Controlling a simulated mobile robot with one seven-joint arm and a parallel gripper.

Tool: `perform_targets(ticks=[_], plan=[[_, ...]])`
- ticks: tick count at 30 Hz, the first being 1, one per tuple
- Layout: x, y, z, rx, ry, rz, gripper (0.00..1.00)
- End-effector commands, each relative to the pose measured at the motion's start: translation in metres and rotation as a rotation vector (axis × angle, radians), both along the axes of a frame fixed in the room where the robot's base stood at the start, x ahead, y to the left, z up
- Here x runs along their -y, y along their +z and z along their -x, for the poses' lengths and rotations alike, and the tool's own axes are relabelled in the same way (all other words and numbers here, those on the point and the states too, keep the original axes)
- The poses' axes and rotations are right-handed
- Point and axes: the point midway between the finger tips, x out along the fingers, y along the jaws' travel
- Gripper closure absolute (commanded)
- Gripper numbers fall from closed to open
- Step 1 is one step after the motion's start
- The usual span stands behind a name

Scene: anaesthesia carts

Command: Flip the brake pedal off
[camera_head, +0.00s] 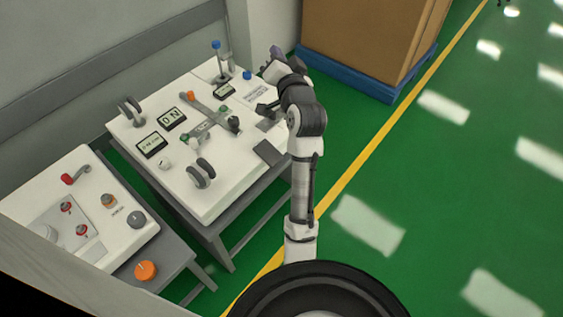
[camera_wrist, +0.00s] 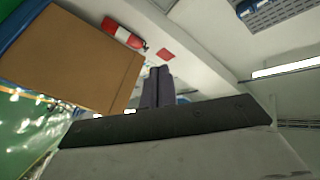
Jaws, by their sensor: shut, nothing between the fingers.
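Two flat dark grey plates lie at the right edge of the white control panel (camera_head: 226,190). The nearer plate (camera_head: 269,152) looks like a pedal; the other (camera_head: 266,125) is partly behind my arm. I cannot tell for sure which is the brake pedal, or its position. My gripper (camera_head: 272,66) is beyond the panel's far right corner, above and apart from both plates. In the wrist view my gripper's dark fingers (camera_wrist: 157,86) are together and empty, pointing toward the wall and ceiling. No pedal shows in that view.
The panel carries levers, displays, knobs and a blue-topped stick (camera_head: 216,45). A second panel (camera_head: 120,247) with red and orange knobs stands at left. A brown box (camera_head: 370,35) on a blue pallet (camera_head: 372,86) is behind my arm. Green floor at right is clear.

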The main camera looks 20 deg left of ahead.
Motion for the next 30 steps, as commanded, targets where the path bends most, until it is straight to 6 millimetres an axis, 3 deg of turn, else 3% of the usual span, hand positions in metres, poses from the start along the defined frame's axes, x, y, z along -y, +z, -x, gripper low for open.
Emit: perform_targets(ticks=[1,3,6,9,12,18,30], plan=[[0.012,-0.074,-0.016,-0.246,0.042,-0.095,1.00],[0.030,-0.161,-0.020,-0.590,0.094,-0.271,1.00],[0.060,-0.267,0.000,-1.051,0.147,-0.559,1.00],[0.088,-0.339,0.033,-1.434,0.196,-0.853,1.00],[0.099,-0.369,0.060,-1.695,0.261,-1.105,1.00],[0.110,-0.390,0.086,-1.951,0.353,-1.405,1.00],[0.112,-0.392,0.089,-1.993,0.372,-1.457,1.00]])
